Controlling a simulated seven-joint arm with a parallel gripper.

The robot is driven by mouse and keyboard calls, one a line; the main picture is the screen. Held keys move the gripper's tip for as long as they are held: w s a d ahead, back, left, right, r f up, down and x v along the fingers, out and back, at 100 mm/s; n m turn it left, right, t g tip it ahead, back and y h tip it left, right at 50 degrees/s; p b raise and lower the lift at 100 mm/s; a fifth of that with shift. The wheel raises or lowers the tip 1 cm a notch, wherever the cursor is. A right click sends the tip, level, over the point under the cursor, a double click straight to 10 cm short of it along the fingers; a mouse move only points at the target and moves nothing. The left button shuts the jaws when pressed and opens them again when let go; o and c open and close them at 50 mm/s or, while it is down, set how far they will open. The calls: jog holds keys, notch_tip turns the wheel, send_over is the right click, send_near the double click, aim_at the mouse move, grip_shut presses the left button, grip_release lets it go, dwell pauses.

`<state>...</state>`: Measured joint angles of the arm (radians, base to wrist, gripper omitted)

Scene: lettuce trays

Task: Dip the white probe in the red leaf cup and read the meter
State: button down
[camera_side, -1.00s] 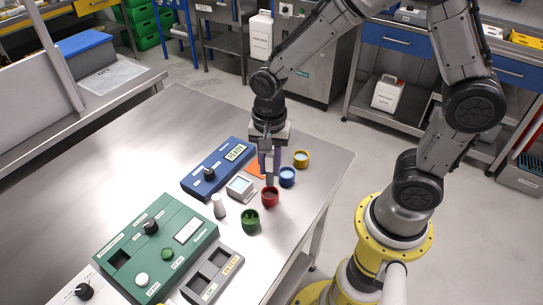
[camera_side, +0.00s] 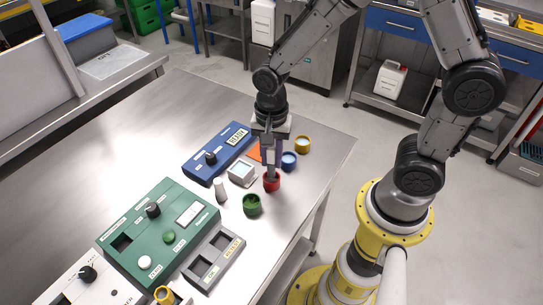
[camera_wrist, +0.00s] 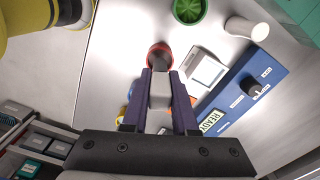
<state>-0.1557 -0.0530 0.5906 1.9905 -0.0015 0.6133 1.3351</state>
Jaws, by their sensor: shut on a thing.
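My gripper (camera_side: 268,150) points down over the red cup (camera_side: 272,187) and is shut on a pale grey-white probe (camera_wrist: 160,90). The probe's lower end (camera_side: 271,174) is at the cup's mouth and appears to reach inside; its tip is hidden. In the wrist view the red cup's rim (camera_wrist: 152,50) shows around the probe's darker end. The blue meter box (camera_side: 206,168) stands behind and left of the cup, with a dark knob and a display (camera_side: 237,137) reading READY.
A green cup (camera_side: 252,207), blue cup (camera_side: 289,163) and yellow cup (camera_side: 303,146) stand close by. A small device with a pale screen (camera_side: 241,173) and a white bottle-like piece (camera_side: 220,192) are left of the red cup. A green panel box (camera_side: 170,215) lies farther left.

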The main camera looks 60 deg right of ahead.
jog(key=shift+f, duration=1.4)
jog(key=shift+r, duration=0.1)
dwell(2.8)
jog(key=shift+r, duration=3.15)
